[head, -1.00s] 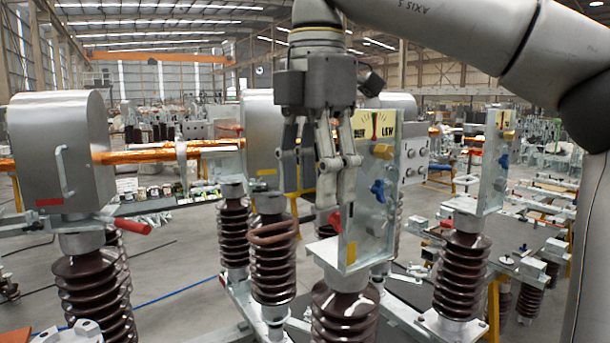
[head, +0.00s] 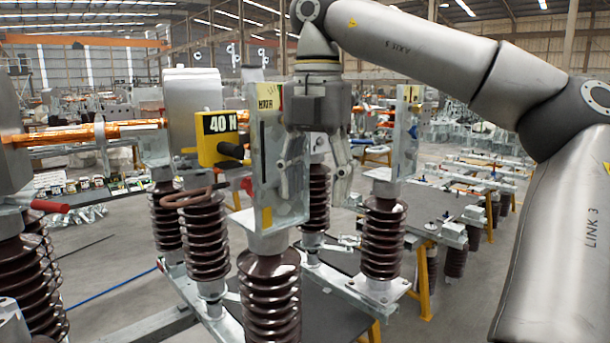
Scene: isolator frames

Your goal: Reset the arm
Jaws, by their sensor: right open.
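My right arm comes in from the upper right in the head view. Its gripper (head: 318,180) hangs pointing down near the middle, with its fingers apart and nothing visible between them. The gripper is just right of an upright metal plate (head: 281,165) mounted on a brown ribbed insulator (head: 269,298); the plate's edge overlaps it, and I cannot tell whether they touch. My left gripper is not in view.
A yellow box (head: 217,138) marked "40 H" with a black handle sits left of the plate. Another metal plate (head: 406,130) stands on an insulator (head: 383,238) to the right. A copper-coloured bar (head: 80,135) runs at left. Grey floor (head: 110,255) is open at lower left.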

